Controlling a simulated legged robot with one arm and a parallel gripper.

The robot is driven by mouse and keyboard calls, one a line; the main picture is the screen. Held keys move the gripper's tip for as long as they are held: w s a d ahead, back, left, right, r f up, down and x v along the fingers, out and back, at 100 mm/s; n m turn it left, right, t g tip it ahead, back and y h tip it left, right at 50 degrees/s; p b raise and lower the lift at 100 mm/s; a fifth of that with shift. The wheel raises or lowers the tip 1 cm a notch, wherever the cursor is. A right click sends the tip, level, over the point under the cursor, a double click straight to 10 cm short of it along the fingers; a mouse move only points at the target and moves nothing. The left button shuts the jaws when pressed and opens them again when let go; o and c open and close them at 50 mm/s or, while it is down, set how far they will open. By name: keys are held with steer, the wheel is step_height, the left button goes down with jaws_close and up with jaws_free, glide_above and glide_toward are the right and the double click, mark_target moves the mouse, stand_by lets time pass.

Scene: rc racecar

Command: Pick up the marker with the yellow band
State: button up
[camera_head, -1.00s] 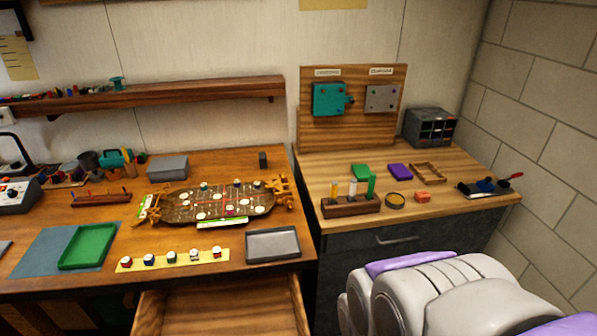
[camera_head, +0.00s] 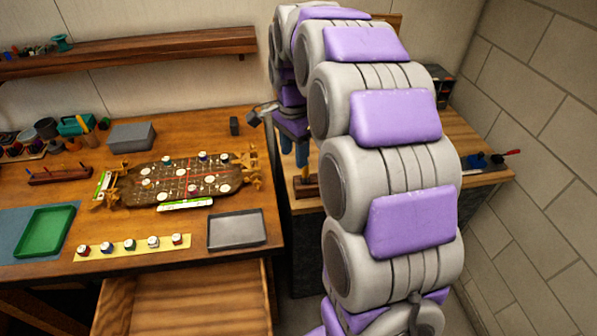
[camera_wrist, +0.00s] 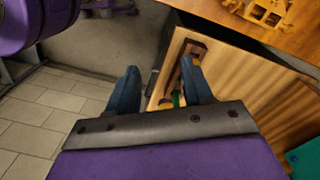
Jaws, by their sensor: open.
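My gripper (camera_head: 294,150) is open, its blue fingers pointing down above the right-hand counter. It also shows in the wrist view (camera_wrist: 158,66), with a gap between the fingers. The dark wooden marker rack (camera_wrist: 196,48) lies beyond and beside the right finger in the wrist view; a small part of it shows below the fingers in the head view (camera_head: 306,190). A yellow piece (camera_wrist: 166,104) and a green piece (camera_wrist: 178,99) show low between the fingers, partly hidden by the gripper's palm. I cannot tell whether the yellow piece is the marker's band. My arm hides the markers in the head view.
An open drawer (camera_head: 180,300) juts out below. A brick wall (camera_head: 540,150) bounds the right side.

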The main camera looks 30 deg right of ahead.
steer(key=w+d+m+p, duration=0.1)
steer(key=w+d+m, duration=0.5)
steer(key=d, duration=0.4)
steer(key=b, duration=0.3)
glide_above(304, 171)
steer(key=d, duration=0.3)
step_height(304, 171, down, 12)
steer(key=shift+s+a+f+n, duration=0.1)
steer(key=shift+f+n, duration=0.2)
steer(key=shift+f, duration=0.1)
steer(key=a, duration=0.1)
steer(key=a+f, duration=0.2)
steer(key=shift+w+a, duration=0.2)
steer(key=shift+w, duration=0.05)
steer(key=d+f, duration=0.1)
steer(key=d+f+b, duration=0.1)
steer(key=f, duration=0.1)
steer(key=shift+w+f+b, duration=0.15)
steer(key=shift+w+b, duration=0.05)
steer(key=shift+b, duration=0.1)
steer(key=shift+d, duration=0.45)
steer(key=shift+a, duration=1.05)
steer(key=c, duration=0.3)
steer(key=shift+a, duration=0.2)
steer(key=shift+c, duration=1.7)
steer(key=shift+d, duration=0.55)
steer(key=c, duration=0.3)
steer(key=shift+d, duration=0.3)
jaws_close()
